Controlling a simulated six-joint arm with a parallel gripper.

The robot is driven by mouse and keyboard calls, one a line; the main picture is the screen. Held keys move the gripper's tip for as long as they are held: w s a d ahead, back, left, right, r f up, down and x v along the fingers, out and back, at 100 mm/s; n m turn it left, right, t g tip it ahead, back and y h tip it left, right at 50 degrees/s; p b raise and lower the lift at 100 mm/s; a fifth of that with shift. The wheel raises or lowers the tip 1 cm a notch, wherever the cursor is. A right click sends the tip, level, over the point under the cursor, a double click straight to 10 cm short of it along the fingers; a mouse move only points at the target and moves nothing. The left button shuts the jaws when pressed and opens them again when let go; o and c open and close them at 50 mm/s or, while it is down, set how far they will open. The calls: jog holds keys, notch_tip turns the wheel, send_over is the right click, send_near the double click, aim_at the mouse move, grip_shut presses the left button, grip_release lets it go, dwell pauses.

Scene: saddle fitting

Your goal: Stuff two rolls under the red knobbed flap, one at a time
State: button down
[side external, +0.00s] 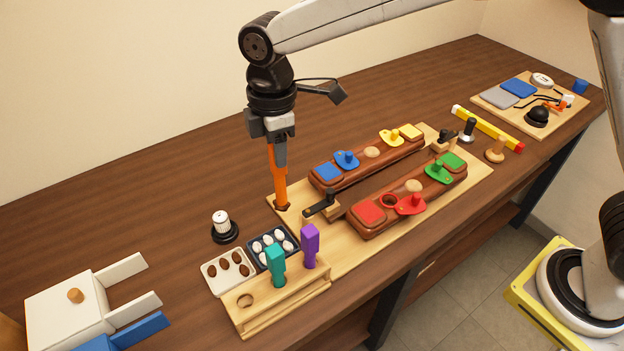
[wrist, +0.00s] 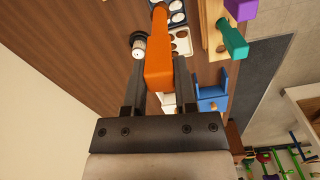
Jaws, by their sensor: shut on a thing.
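My gripper (side external: 278,150) is shut on an upright orange tool (side external: 280,188), which also shows in the wrist view (wrist: 158,65). The tool's lower end is at the left corner of the wooden board, by a dark spot; I cannot tell whether it touches. The red knobbed flap (side external: 412,206) is on the front brown padded beam (side external: 398,198), right of a red square patch. A red-rimmed round opening (side external: 388,200) shows beside the flap. Small white oval pieces (side external: 279,235) lie in a dark tray and brown ones (side external: 239,257) in a white tray; which are the rolls is unclear.
A wooden rack (side external: 285,303) holds teal (side external: 276,265) and purple (side external: 310,245) tools and has an empty ringed hole. The rear beam carries blue (side external: 347,160) and yellow (side external: 391,138) flaps. A white-topped knob (side external: 221,224) stands left.

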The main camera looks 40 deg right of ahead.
jog(key=s+d+m, duration=0.2)
jog(key=s+d, duration=0.1)
jog(key=d, duration=0.7)
jog(key=s+d+r+m, duration=0.1)
jog(key=s+d, duration=0.3)
jog(key=d, duration=0.7)
jog(key=shift+s+d+r+m, duration=0.25)
jog(key=shift+s+d+m, duration=0.05)
jog(key=shift+m, duration=0.1)
jog(key=shift+f, duration=0.1)
jog(key=shift+f, duration=4.3)
jog(key=shift+r, duration=0.15)
